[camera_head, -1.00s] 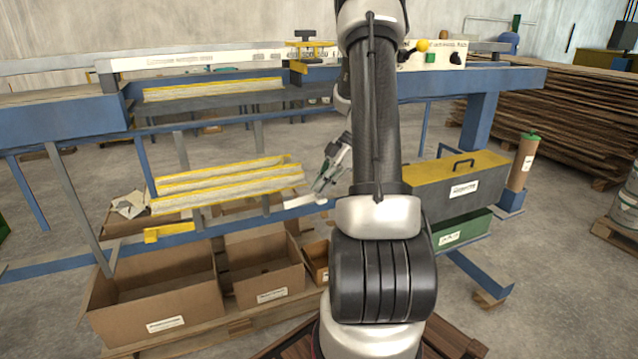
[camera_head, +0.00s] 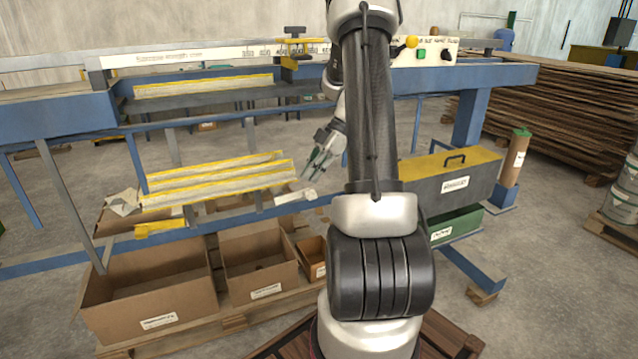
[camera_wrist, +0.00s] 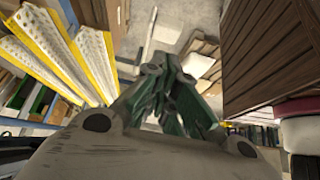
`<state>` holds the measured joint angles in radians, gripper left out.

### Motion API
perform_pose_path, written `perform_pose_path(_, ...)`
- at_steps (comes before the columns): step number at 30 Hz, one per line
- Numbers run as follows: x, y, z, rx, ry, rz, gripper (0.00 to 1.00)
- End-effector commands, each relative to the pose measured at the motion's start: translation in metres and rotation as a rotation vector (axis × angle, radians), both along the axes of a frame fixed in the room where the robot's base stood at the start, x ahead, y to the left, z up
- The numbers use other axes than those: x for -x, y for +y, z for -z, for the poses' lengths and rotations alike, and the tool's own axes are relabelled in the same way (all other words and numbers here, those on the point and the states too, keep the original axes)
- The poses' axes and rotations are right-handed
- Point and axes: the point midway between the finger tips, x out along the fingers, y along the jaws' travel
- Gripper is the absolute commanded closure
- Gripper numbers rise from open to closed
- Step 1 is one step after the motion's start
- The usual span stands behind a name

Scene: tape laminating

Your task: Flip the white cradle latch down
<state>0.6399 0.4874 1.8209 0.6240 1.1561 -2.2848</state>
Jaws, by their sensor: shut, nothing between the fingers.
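The white cradle latch (camera_head: 296,196) lies nearly level at the right end of the cradle, which carries long white strips with yellow edges (camera_head: 215,185). My gripper (camera_head: 308,176) is just above the latch, with its fingers pointing down and left. A small gap seems to show between fingertips and latch, but I cannot tell the distance in depth. The gripper is shut and empty. In the wrist view its green-and-grey fingers (camera_wrist: 160,72) are close together, with the yellow-edged strips (camera_wrist: 55,60) to the left. I cannot make out the latch surely there.
A yellow latch (camera_head: 160,228) sits at the cradle's left end. Open cardboard boxes (camera_head: 150,290) stand below on a pallet. A blue rail (camera_head: 60,268) runs under the cradle. A yellow-lidded grey box (camera_head: 455,180) stands to the right. The blue-framed machine bench (camera_head: 465,78) is behind and above.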

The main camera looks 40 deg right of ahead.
Motion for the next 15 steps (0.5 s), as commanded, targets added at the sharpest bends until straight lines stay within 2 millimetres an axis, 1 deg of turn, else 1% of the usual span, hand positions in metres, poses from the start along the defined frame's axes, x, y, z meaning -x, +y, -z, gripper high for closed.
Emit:
perform_pose_path(1, -0.007, 0.006, -0.012, 0.003, -0.005, -0.005, 1.00)
perform_pose_path(3, -0.003, -0.007, -0.022, 0.001, -0.004, 0.003, 1.00)
perform_pose_path(9, 0.005, -0.034, -0.055, 0.001, -0.004, 0.001, 1.00)
perform_pose_path(15, 0.011, -0.052, -0.077, -0.001, -0.001, 0.001, 1.00)
